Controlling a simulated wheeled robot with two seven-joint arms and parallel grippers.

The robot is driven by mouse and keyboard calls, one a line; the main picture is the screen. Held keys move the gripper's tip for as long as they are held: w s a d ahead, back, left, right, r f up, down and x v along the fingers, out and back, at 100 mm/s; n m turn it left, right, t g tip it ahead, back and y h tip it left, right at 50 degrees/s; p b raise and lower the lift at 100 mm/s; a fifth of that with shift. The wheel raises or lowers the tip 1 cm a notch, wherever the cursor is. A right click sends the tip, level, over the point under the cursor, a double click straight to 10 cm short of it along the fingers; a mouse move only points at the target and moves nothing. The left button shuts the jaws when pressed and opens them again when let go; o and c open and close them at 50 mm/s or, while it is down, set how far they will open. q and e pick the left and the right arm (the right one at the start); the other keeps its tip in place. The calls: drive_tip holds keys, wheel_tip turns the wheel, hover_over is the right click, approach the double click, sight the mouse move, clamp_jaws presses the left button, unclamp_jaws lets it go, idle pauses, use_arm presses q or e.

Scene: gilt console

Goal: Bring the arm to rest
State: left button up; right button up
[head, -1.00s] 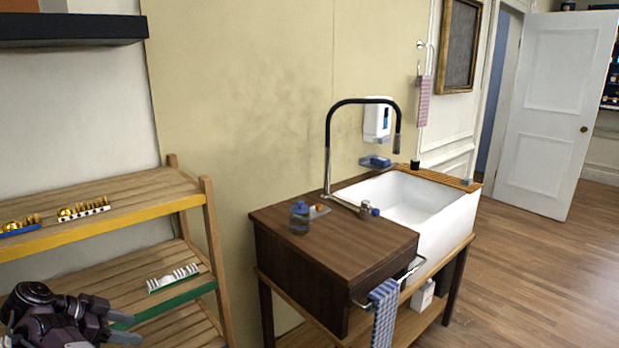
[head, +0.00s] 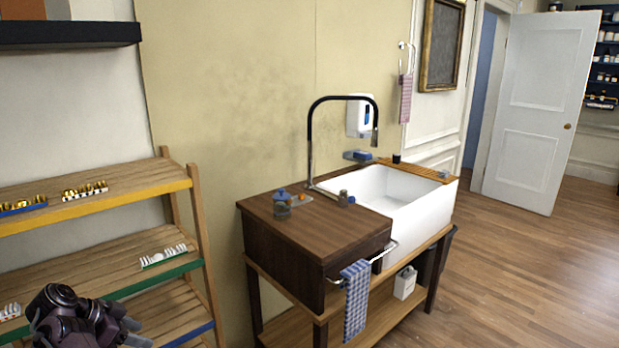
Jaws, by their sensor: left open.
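My left gripper (head: 136,332) shows at the lower left, in front of the wooden shelf rack (head: 96,206). Its dark arm comes in from the bottom edge. The jaws are open, and I see nothing between them. My right gripper and arm are not in the picture.
The rack holds small racks with gold pieces (head: 84,191) above and a white one (head: 164,256) below. A wooden washstand with a white sink (head: 405,213) stands to the right. A blue-lidded jar (head: 282,206) and checked towel (head: 356,300) are on it. The floor at right (head: 525,270) is clear.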

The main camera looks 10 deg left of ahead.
use_arm(q)
drive_tip(key=w+d+f+n+g+y, duration=0.1)
drive_tip(key=d+f+y, duration=0.15)
drive_tip(key=f, duration=0.75)
drive_tip(key=d+f+n+g+y, duration=0.15)
drive_tip(key=d+f, duration=0.25)
drive_tip(key=f, duration=0.6)
drive_tip(key=s+d+f+n+g, duration=0.1)
drive_tip(key=s+d+f, duration=0.25)
drive_tip(key=f, duration=0.45)
drive_tip(key=s+d+f, duration=0.3)
drive_tip(key=s+f, duration=0.2)
drive_tip(key=f, duration=0.3)
drive_tip(key=s+d+f, duration=0.3)
drive_tip(key=s+f, duration=0.2)
drive_tip(key=s, duration=0.7)
drive_tip(key=s+d+f+g, duration=0.1)
drive_tip(key=s+d+f, duration=0.3)
drive_tip(key=s, duration=0.8)
drive_tip(key=s+d+f+n, duration=0.1)
drive_tip(key=s+d+f, duration=0.2)
drive_tip(key=s+f, duration=0.5)
drive_tip(key=s, duration=0.5)
drive_tip(key=shift+d+f+g+y, duration=0.15)
drive_tip(key=shift+d+g+y, duration=0.1)
drive_tip(key=shift+g+y, duration=0.1)
